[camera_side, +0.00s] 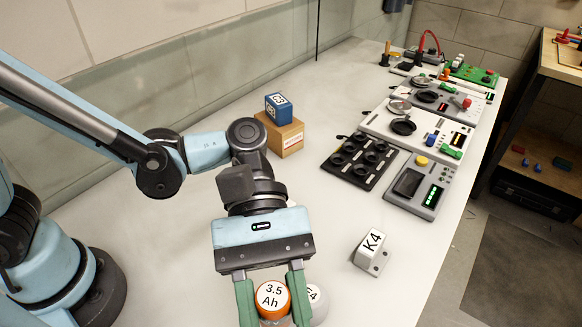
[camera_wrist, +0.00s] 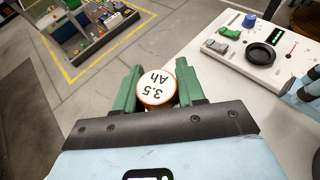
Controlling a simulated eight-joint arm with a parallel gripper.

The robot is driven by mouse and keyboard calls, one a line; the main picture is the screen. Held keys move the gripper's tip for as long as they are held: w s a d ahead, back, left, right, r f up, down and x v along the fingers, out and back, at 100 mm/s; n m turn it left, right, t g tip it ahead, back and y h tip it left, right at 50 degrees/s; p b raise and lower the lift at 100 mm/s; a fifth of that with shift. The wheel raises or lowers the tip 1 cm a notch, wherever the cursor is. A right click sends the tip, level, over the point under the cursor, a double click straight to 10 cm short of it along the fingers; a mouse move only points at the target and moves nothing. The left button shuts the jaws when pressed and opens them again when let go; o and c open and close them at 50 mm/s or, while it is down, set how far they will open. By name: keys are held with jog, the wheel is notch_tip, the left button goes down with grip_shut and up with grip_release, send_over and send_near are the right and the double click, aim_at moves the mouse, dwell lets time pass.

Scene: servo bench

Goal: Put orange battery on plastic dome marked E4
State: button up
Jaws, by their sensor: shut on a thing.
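The orange battery (camera_side: 273,297), with a white "3.5 Ah" top, is between the green fingers of my gripper (camera_side: 272,300) in the side view. It also shows in the wrist view (camera_wrist: 156,88), where my gripper (camera_wrist: 158,84) is shut on it. The white plastic dome (camera_side: 317,299), with a partly hidden mark ending in 4, stands right beside the battery at the bottom of the side view. I cannot tell whether battery and dome touch. The dome does not show in the wrist view.
A white block marked K4 (camera_side: 370,250) stands to the right of my gripper. A black tray with round wells (camera_side: 358,163), a grey meter (camera_side: 417,186) and a cardboard box (camera_side: 281,136) with a blue block (camera_side: 278,107) stand farther back. The bench between is clear.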

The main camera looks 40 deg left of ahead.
send_over(313, 306)
notch_tip(313, 306, down, 5)
jog(key=shift+r, duration=0.1)
jog(key=shift+f, duration=2.05)
jog(key=shift+f, duration=0.15)
jog(key=o, duration=1.1)
